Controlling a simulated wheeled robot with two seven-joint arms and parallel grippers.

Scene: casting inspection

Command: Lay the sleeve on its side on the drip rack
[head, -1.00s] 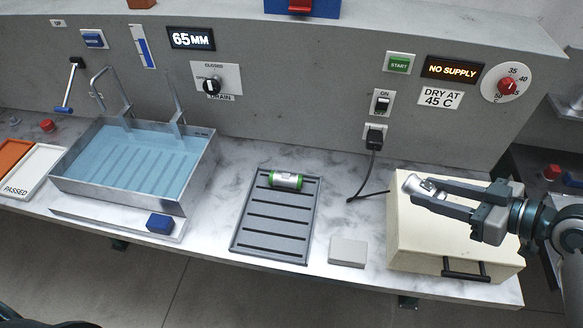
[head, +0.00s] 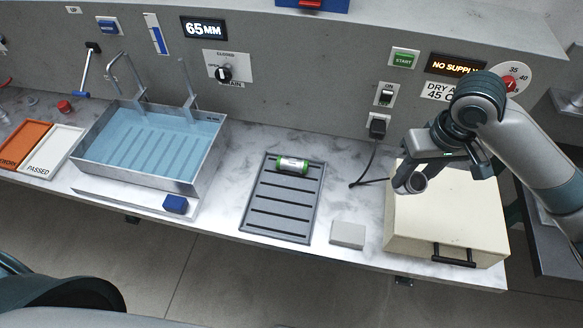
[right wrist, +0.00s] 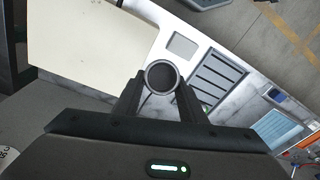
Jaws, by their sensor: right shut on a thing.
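The sleeve (head: 415,183) is a short silver hollow cylinder, held above the cream box at the right. My right gripper (head: 405,176) is shut on it. In the right wrist view the sleeve (right wrist: 162,77) shows end-on between the two fingers, its dark bore facing the camera. The drip rack (head: 270,220) is a dark grey slotted tray on the bench, left of the gripper and apart from it. A green-and-silver cylinder (head: 292,166) lies on its side at the rack's back edge. My left gripper is out of view.
The cream box (head: 440,220) with a black handle stands right of the rack. A pale grey block (head: 348,234) lies between them. A black cable (head: 368,165) runs behind. A water-filled basin (head: 150,150) and a blue block (head: 175,204) are left. The rack's front slots are clear.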

